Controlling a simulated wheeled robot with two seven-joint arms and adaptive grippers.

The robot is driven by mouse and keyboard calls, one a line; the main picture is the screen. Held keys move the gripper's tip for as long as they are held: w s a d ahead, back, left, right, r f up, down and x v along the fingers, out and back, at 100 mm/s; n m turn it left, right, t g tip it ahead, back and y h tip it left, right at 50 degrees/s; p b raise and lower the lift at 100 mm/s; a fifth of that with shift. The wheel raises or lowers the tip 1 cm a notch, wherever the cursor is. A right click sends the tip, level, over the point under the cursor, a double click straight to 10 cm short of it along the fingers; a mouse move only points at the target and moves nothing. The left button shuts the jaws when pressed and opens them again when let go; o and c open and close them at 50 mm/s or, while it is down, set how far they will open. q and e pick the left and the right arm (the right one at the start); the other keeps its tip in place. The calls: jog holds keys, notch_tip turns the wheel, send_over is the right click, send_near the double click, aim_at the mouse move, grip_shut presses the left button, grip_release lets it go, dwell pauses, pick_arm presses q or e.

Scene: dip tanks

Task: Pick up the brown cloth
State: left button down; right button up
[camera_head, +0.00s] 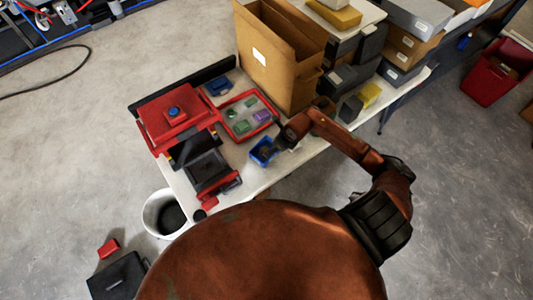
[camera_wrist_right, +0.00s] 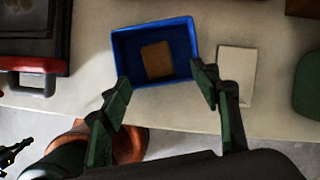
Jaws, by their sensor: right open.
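The brown cloth (camera_wrist_right: 157,60) is a small flat brown rectangle lying on the floor of a blue bin (camera_wrist_right: 121,51) in the right wrist view. The bin also shows in the head view (camera_head: 259,153) near the table's front edge, where I cannot make out the cloth. My right gripper (camera_wrist_right: 161,82) is open and empty. Its two green-padded fingers appear on either side of the bin's near part, with the cloth between and beyond them. In the head view my right gripper (camera_head: 279,145) is over the bin's right side. My left gripper is not in view.
A red-and-black machine (camera_head: 175,118) stands left of the bin. A red-rimmed tray (camera_head: 231,104) with green and purple items lies behind it. A tall open cardboard box (camera_head: 270,65) stands at the back. A pale flat block (camera_wrist_right: 237,72) lies right of the bin.

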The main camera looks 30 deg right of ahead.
jog(key=x, duration=0.7)
jog(key=shift+a+p, duration=0.15)
jog(key=shift+p, duration=0.2)
jog(key=shift+c, duration=0.2)
jog(key=c, duration=1.1)
notch_tip(320, 180, up, 10)
jog(key=shift+r+b, duration=0.1)
jog(key=shift+b, duration=0.2)
